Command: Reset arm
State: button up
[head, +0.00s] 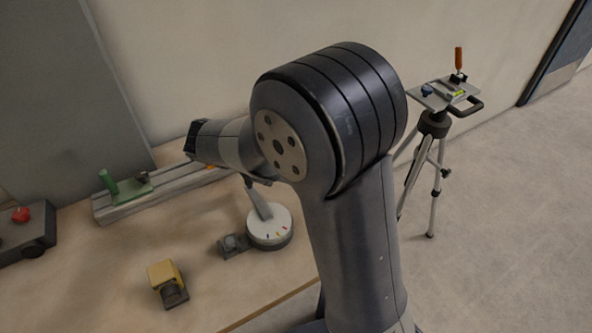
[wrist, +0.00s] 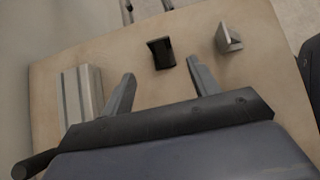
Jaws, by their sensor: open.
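My gripper (wrist: 160,70) shows in the wrist view with its two grey fingers spread wide apart. Nothing is between the fingers, and they are above the tan tabletop (wrist: 135,58). In the head view my arm's dark joint fills the middle and hides much of the table. My gripper cannot be clearly made out there.
A white round dial (head: 268,228), a yellow block (head: 163,272), a green-handled piece on a grey rail (head: 165,198) and a red-knobbed box (head: 22,228) stand on the table. A tripod (head: 434,125) stands right. The wrist view shows a black block (wrist: 160,54) and pale bracket (wrist: 228,40).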

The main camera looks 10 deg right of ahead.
jog(key=shift+v, duration=0.85)
jog(key=shift+d, duration=0.1)
jog(key=b+x, duration=0.1)
jog(key=x, duration=1)
jog(key=shift+d+f, duration=0.2)
jog(key=shift+f, duration=0.1)
jog(key=shift+w+d+r, duration=0.1)
jog(key=shift+w, duration=0.05)
jog(key=shift+r, duration=1.65)
jog(key=shift+f, duration=0.1)
